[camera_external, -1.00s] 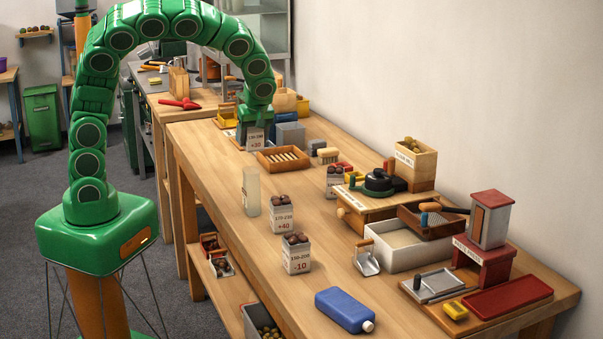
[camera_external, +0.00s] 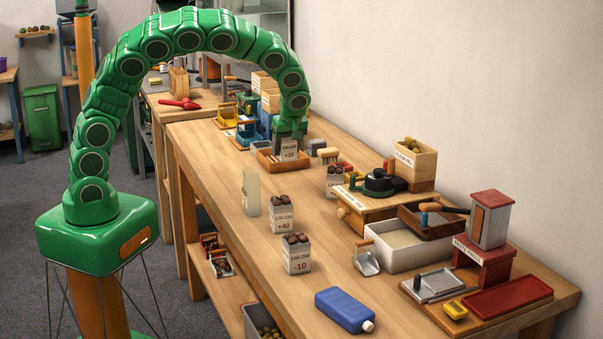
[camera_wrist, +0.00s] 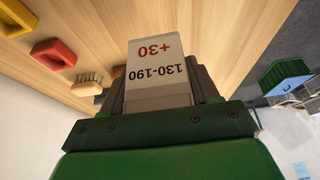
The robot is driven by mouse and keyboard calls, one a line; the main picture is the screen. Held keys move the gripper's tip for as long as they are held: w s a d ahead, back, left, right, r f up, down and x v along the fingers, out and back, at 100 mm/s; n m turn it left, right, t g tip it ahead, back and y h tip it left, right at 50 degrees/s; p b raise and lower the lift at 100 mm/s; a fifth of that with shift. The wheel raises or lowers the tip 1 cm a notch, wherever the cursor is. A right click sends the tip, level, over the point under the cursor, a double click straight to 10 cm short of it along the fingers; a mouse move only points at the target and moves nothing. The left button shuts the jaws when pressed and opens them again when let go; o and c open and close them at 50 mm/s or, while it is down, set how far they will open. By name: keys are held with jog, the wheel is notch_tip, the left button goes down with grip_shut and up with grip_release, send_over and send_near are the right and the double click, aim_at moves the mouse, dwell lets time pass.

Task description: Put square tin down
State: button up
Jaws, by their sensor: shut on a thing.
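The square tin (camera_external: 289,150) is pale, with a label reading 130-190 and +30. My gripper (camera_external: 290,133) is shut on it. In the external view the tin is held over or just in front of the wooden tray with slats (camera_external: 268,160); I cannot tell whether its bottom touches anything. In the wrist view the tin (camera_wrist: 155,72) sits between the dark fingers of my gripper (camera_wrist: 160,90), its label upside down. The inside of the tin is hidden.
Other labelled tins, +40 (camera_external: 282,217), -10 (camera_external: 296,257) and one farther back (camera_external: 334,183), hold chestnuts on the bench. A clear upright container (camera_external: 251,192) stands left of them. A brush (camera_external: 328,154) lies right of the tray. The bench's left-middle strip is free.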

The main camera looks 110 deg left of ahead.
jog(key=shift+w+a+f, duration=0.5)
jog(key=shift+w+f, duration=0.05)
jog(key=shift+f, duration=0.45)
jog(key=shift+w+a+f, duration=0.55)
jog(key=shift+w+f, duration=0.05)
jog(key=shift+f, duration=0.35)
jog(key=shift+w+a+f, duration=0.5)
jog(key=shift+w+f, duration=0.05)
jog(key=shift+f, duration=1.85)
jog(key=shift+f, duration=0.1)
jog(key=o, duration=1.1)
jog(key=v, duration=1.2)
